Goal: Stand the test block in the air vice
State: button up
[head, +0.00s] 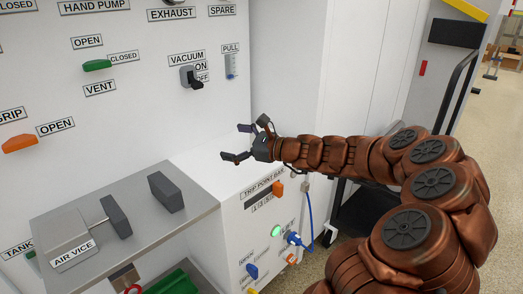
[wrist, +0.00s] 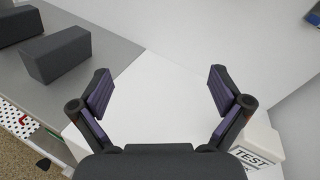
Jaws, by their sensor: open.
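The air vice (head: 62,228) is a grey metal body with a label on the steel bench at lower left in the head view. A dark jaw block (head: 117,216) stands by it, and a second dark block (head: 166,192) faces it across a gap. Both dark blocks also show at left in the wrist view, the nearer one (wrist: 56,55) whole. A white piece with a label reading "TEST" (wrist: 254,158) is at lower right in the wrist view, partly cut off by my gripper; I cannot tell if it is the block itself. My gripper (head: 243,142) is open and empty above the white cabinet top.
The steel bench (head: 190,215) ends at the white cabinet top (head: 200,160). A labelled panel behind carries a green handle (head: 97,65), an orange handle (head: 20,143) and a black vacuum switch (head: 192,78). A blue hose (head: 310,215) hangs from the cabinet's right side.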

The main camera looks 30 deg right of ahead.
jog(key=d+f+m+t+h, duration=0.1)
jog(key=d+m, duration=0.1)
jog(key=d, duration=0.3)
jog(key=d+f+m+t+h, duration=0.1)
jog(key=d+f+m+h, duration=0.1)
jog(key=d, duration=0.3)
jog(key=d+f+m+t+h+b, duration=0.1)
jog(key=d+f+m+h, duration=0.1)
jog(key=d, duration=0.3)
jog(key=shift+w+d+m, duration=0.2)
jog(key=shift+w+m, duration=0.1)
jog(key=shift+m, duration=0.6)
jog(key=shift+w+d, duration=0.15)
jog(key=shift+b+x, duration=0.3)
jog(key=shift+x, duration=0.9)
jog(key=w, duration=0.1)
jog(key=w+b, duration=0.1)
jog(key=w, duration=0.1)
jog(key=shift+w+f, duration=0.2)
jog(key=shift+w, duration=0.15)
jog(key=shift+w+a+r, duration=0.2)
jog(key=shift+w, duration=0.55)
jog(key=c, duration=1.6)
